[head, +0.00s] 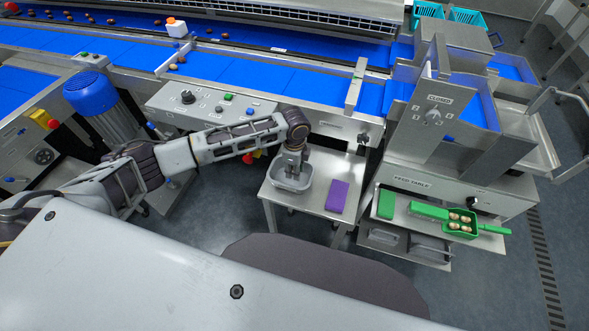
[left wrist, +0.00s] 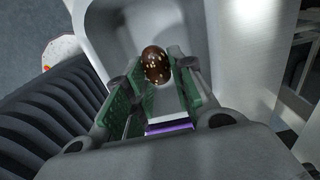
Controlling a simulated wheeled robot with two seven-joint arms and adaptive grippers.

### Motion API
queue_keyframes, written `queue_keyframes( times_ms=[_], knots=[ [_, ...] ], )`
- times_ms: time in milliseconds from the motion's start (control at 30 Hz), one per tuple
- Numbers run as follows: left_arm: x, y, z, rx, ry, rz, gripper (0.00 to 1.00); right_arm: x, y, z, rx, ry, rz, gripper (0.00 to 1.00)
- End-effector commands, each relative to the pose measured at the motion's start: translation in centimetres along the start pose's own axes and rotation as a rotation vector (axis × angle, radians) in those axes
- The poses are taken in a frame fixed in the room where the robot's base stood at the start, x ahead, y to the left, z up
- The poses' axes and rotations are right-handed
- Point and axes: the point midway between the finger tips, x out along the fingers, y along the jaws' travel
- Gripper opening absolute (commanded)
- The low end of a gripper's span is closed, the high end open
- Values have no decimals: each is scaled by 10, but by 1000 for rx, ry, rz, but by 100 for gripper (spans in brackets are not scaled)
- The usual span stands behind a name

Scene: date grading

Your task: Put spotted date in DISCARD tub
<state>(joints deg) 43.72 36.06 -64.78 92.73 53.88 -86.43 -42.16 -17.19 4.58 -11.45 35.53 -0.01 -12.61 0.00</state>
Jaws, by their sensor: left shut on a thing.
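The spotted date (left wrist: 156,64) is dark brown with pale specks and shows between the fingers of my left gripper (left wrist: 160,85) in the left wrist view. That gripper is shut on it. In the head view my left gripper (head: 293,172) points down over the grey tub (head: 304,187) on a small steel table. The tub's inner wall (left wrist: 111,40) surrounds the date in the left wrist view; whether the date touches the tub's floor I cannot tell. The date is hidden in the head view. No label is readable on the tub. My right gripper is not in view.
A purple block (head: 338,196) lies on the small table (head: 314,208) right of the tub. A green block (head: 386,204) and a green scoop (head: 462,222) with several pale items stand further right. Blue conveyor belts (head: 210,66) run behind, with several dates at the upper left.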

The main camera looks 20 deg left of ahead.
Motion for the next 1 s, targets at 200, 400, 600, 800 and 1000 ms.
queue_keyframes(
  times_ms=[200, 400, 600, 800, 1000],
  knots=[
    [2, 0, 0, 0, 0, 0, 17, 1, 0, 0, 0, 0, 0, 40],
    [4, 0, 0, 0, 0, 0, 17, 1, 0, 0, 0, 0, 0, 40],
    [6, 0, 0, 0, 0, 0, 17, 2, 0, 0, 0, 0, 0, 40],
    [8, 0, 0, 0, 0, 0, 17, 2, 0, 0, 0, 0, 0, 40],
    [10, 0, 0, 0, 1, 0, 17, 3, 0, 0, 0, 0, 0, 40]
  ],
)
